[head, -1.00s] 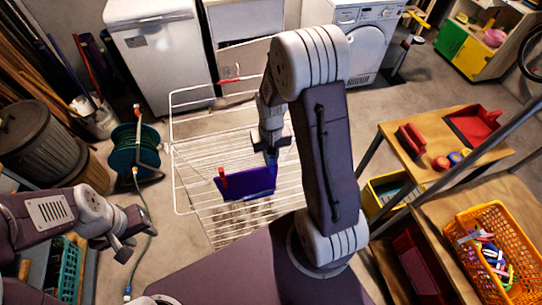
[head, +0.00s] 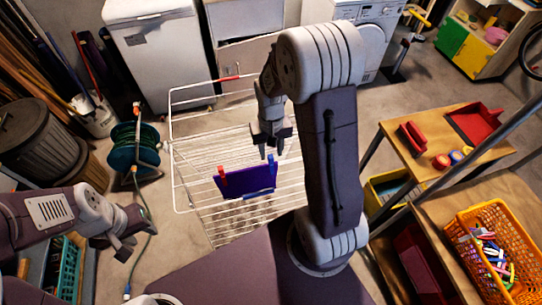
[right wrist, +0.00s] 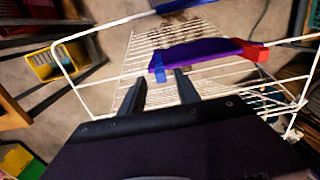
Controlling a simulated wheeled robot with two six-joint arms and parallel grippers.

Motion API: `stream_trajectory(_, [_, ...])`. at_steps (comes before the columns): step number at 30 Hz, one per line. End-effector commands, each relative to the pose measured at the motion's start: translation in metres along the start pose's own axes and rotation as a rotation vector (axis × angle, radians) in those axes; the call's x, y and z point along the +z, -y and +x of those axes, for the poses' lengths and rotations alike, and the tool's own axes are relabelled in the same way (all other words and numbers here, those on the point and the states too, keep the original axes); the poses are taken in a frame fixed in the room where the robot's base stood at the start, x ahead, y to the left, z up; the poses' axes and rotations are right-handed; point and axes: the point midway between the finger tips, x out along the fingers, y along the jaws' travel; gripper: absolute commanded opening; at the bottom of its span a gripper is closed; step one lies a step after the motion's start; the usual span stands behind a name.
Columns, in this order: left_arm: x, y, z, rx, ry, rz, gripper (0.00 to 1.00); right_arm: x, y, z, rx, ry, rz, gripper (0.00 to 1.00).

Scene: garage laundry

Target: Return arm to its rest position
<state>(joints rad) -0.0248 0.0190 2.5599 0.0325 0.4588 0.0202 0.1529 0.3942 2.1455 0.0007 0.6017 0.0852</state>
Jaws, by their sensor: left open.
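My right arm reaches over the white wire drying rack (head: 196,150). Its gripper (head: 271,155) is open and empty, above and behind a purple cloth (head: 243,183) hanging on the rack. A red clothespin (head: 222,176) sits on the cloth's left end and a blue clothespin (head: 272,165) on its right end. In the right wrist view, the open fingers (right wrist: 160,84) point toward the purple cloth (right wrist: 195,55), with the blue clothespin (right wrist: 163,72) just beyond them and the red clothespin (right wrist: 250,50) farther right. My left gripper (head: 128,246) is open and empty at the left, away from the rack.
A wooden bench (head: 440,180) stands at the right with an orange basket (head: 492,212) of clothespins. A green hose reel (head: 136,147) and trash bins (head: 38,145) are at the left. A white appliance (head: 160,55) and a washer stand behind the rack.

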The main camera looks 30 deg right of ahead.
Motion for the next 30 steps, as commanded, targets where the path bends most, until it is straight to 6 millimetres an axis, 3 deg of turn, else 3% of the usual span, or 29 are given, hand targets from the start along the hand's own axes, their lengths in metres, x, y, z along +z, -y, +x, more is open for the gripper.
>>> stream_trajectory(1, [0.0,0.0,-0.002,0.0,0.0,0.0,0.4,-0.001,0.0,-0.013,-0.001,-0.006,0.0,0.39])
stream_trajectory(6, [0.0,0.0,-0.004,0.0,0.0,0.0,0.4,-0.001,0.0,-0.041,0.0,-0.002,0.0,0.39])
stream_trajectory(18, [0.0,0.0,-0.004,0.0,0.0,0.0,0.4,0.001,0.0,-0.049,0.0,0.002,0.0,0.39])
stream_trajectory(21, [0.0,0.0,-0.004,0.0,0.0,0.0,0.4,0.002,0.013,-0.059,-0.003,-0.027,-0.044,0.39])
stream_trajectory(24, [0.0,0.0,-0.004,0.0,0.0,0.0,0.4,0.047,0.033,-0.058,-0.012,-0.033,-0.131,0.39])
stream_trajectory(27, [0.0,0.0,-0.004,0.0,0.0,0.0,0.4,0.082,0.037,-0.046,-0.022,-0.055,-0.188,0.39])
stream_trajectory(30, [0.0,0.0,-0.004,0.0,0.0,0.0,0.4,0.099,0.034,-0.034,-0.026,-0.069,-0.205,0.39])
